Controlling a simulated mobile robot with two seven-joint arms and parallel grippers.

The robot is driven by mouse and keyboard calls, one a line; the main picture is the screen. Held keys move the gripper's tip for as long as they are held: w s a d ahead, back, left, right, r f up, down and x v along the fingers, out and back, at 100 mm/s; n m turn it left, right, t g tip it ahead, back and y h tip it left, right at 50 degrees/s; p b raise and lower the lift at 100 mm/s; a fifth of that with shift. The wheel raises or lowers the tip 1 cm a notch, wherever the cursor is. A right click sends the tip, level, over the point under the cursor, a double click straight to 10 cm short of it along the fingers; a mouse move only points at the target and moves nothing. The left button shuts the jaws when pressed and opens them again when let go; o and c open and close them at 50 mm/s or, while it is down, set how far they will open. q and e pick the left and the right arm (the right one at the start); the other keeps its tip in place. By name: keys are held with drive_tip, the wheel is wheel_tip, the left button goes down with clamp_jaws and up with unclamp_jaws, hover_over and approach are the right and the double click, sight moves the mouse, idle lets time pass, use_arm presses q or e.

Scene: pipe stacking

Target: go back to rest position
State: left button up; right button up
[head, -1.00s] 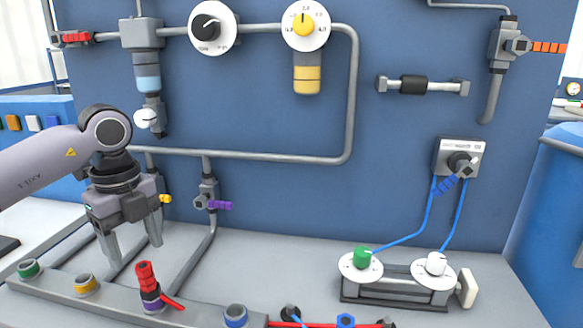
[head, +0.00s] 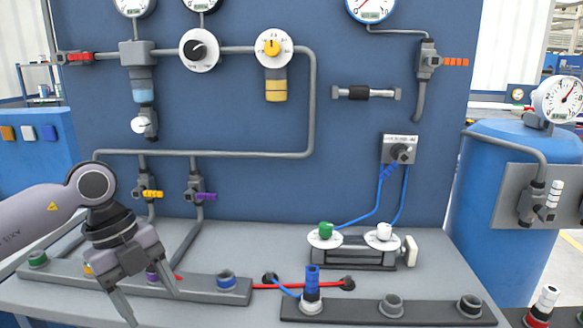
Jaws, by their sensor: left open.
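My left gripper (head: 153,310) is open and empty at the lower left, fingers pointing down. It is in front of the left grey rack (head: 200,290). This rack has green (head: 38,258), yellow, purple (head: 152,275) and blue (head: 226,279) ringed sockets. The gripper partly covers the yellow and purple ones. A small red bit shows beside the purple ring; what stands there is mostly hidden. A blue pipe piece (head: 312,280) stands upright on a white base in the dark right rack (head: 350,312). My right gripper is not in view.
A blue panel (head: 230,130) with pipes, valves and dials stands behind the bench. A fixture with green and white knobs (head: 353,250) sits on the bench. A blue tank (head: 490,190) stands at the right.

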use_arm(q)
drive_tip(key=s+d+r+t+h+p, duration=0.1)
drive_tip(key=s+d+r+h+p, duration=0.15)
drive_tip(key=d+h, duration=0.7)
drive_tip(key=s+d+r+t+h+p, duration=0.1)
drive_tip(key=s+d+h, duration=0.3)
drive_tip(key=d+h, duration=0.55)
drive_tip(key=w+a+f+n+t+y+p, duration=0.1)
drive_tip(key=w+a+f+n+t+y, duration=0.1)
drive_tip(key=a+f+n+t+y, duration=0.5)
drive_tip(key=w+a+f+n+t+y+p, duration=0.15)
drive_tip(key=n+t+y, duration=0.35)
drive_tip(key=n+t, duration=0.5)
drive_tip(key=s+a+f+n+g+y+p, duration=0.1)
drive_tip(key=s+a+f+n+g+y, duration=0.2)
drive_tip(key=s+f, duration=0.4)
drive_tip(key=s+a+f+n+g+y+p, duration=0.1)
drive_tip(key=s+a+f+n+g+y, duration=0.2)
drive_tip(key=s+f, duration=0.4)
wheel_tip(320, 180, down, 4)
drive_tip(key=a+g+y, duration=0.1)
drive_tip(key=a, duration=0.1)
drive_tip(key=shift+s+a+n+g+y, duration=0.15)
drive_tip(key=shift+a+n+g+y, duration=0.15)
drive_tip(key=shift+a+g+y, duration=0.1)
drive_tip(key=shift+r, duration=0.1)
